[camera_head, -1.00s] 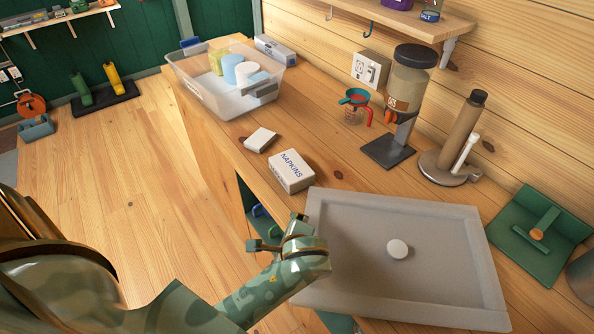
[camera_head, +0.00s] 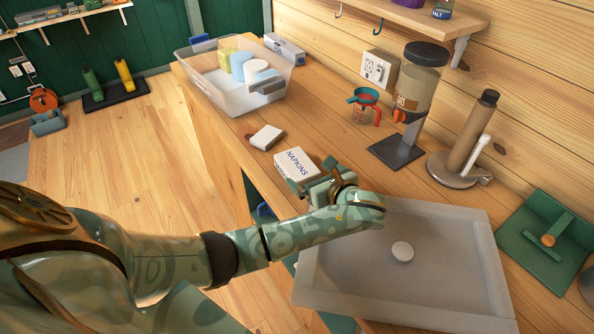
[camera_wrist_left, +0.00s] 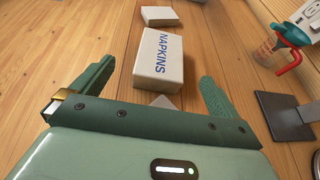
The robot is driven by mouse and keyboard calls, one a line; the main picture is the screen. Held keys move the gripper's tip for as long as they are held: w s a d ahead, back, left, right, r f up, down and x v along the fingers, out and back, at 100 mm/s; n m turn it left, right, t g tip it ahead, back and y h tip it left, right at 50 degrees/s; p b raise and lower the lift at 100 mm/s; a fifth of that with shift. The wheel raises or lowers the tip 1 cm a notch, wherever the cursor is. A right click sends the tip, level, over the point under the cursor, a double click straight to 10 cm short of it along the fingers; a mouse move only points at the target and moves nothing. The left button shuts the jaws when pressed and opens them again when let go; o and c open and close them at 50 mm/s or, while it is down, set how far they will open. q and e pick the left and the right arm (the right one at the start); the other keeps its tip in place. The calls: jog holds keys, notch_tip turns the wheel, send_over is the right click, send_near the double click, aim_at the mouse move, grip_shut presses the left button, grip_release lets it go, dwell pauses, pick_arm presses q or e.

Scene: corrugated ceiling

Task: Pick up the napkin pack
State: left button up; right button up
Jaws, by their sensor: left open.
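The napkin pack is a white box marked NAPKINS (camera_head: 294,167), lying on the wooden counter behind the sink. In the head view my left gripper (camera_head: 308,180) is at its near side and hides its lower right corner. In the left wrist view the napkin pack (camera_wrist_left: 160,62) lies ahead, between the lines of the two green fingers. My left gripper (camera_wrist_left: 157,88) is open, with one finger on each side of the pack's near end and nothing held. I cannot tell whether a finger touches it. My right gripper is not in view.
A small white box (camera_head: 266,137) lies just beyond the pack. A clear bin (camera_head: 240,98) stands farther back. The grey sink (camera_head: 450,215) lies under my left arm.

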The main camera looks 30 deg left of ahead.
aim_at(297, 164)
pick_arm(q)
jog(key=x, duration=0.3)
jog(key=shift+w+a+f+b, duration=0.1)
jog(key=shift+a+f+b, duration=0.1)
jog(key=shift+b, duration=0.1)
jog(key=b+x, duration=0.1)
jog(key=x, duration=0.1)
jog(key=b+x, duration=0.1)
jog(key=x, duration=0.2)
jog(key=shift+w+d+f, duration=0.15)
jog(key=shift+w+f, duration=0.05)
jog(key=shift+f, duration=0.1)
jog(key=shift+r, duration=0.1)
jog(key=shift+c, duration=0.9)
jog(key=c, duration=0.9)
